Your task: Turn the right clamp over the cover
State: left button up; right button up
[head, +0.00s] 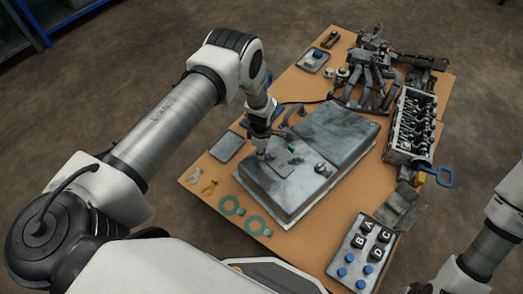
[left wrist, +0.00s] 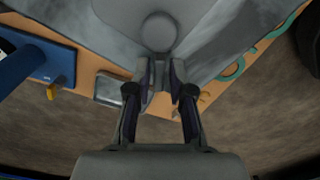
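A grey metal cover (head: 284,180) lies on the left part of a large grey housing on the table. My left gripper (head: 268,153) reaches down from above to the cover's upper left part. In the left wrist view, its fingers (left wrist: 160,82) are close together on either side of a grey post with a round knob (left wrist: 158,32), seemingly a clamp. The contact itself is partly hidden. Another small dark fitting (head: 320,168) stands on the cover to the right. I cannot tell for sure which fitting is the right clamp. My right gripper is out of view.
A cylinder head (head: 411,125) and a dark manifold (head: 368,82) stand at the back right. A plate with lettered black blocks and blue knobs (head: 345,268) is at the front right. Green rings (head: 258,226) lie at the front left. A flat grey tray (head: 227,147) lies left of the housing.

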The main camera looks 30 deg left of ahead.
pick_arm(q)
jog(key=shift+r, duration=0.1)
jog(key=shift+w+r, duration=0.1)
jog(key=shift+r, duration=0.3)
notch_tip(320, 180, up, 11)
dwell(0.4)
